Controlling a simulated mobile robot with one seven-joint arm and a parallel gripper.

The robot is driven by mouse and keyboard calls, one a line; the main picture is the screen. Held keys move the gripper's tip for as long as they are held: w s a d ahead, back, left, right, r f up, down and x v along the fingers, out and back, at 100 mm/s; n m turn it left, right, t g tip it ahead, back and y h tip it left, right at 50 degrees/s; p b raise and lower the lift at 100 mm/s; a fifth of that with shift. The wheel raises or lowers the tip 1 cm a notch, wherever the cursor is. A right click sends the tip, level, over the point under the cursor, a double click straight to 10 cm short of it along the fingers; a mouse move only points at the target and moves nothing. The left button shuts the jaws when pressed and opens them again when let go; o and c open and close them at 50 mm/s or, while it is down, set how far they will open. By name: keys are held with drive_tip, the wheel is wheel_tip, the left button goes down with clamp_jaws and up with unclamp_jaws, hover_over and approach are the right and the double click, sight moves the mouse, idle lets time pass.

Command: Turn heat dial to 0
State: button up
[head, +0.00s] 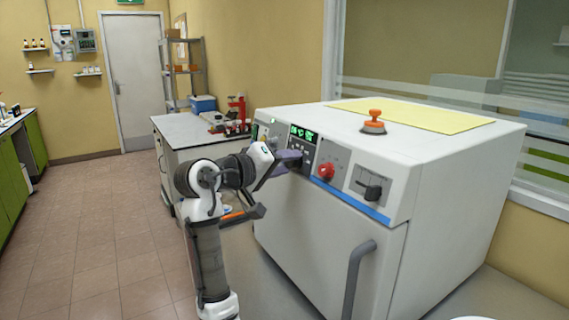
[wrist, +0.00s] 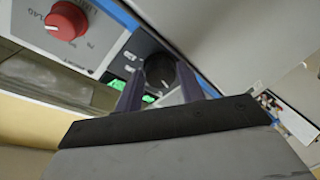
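A white box-shaped machine (head: 310,225) fills the right of the head view, with controls along its sloping upper front. A round black dial (wrist: 160,71) shows in the wrist view beside a green-lit display (wrist: 148,98). It appears to be the heat dial; its setting is not readable. My gripper (wrist: 159,88) is open, with its two dark fingers apart on either side of the black dial. I cannot tell whether they touch it.
A red knob (head: 326,170) and a black lever (head: 373,191) sit to the right on the panel. A grey door handle (head: 358,270) sticks out below. An orange-topped object (head: 374,122) stands on the machine. Open floor (head: 100,235) lies to the left.

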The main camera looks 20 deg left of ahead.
drive_tip(key=o, duration=0.3)
drive_tip(key=b+v, duration=0.3)
drive_tip(key=v, duration=1.1)
drive_tip(key=shift+w+b, duration=0.1)
drive_tip(key=shift+b, duration=0.25)
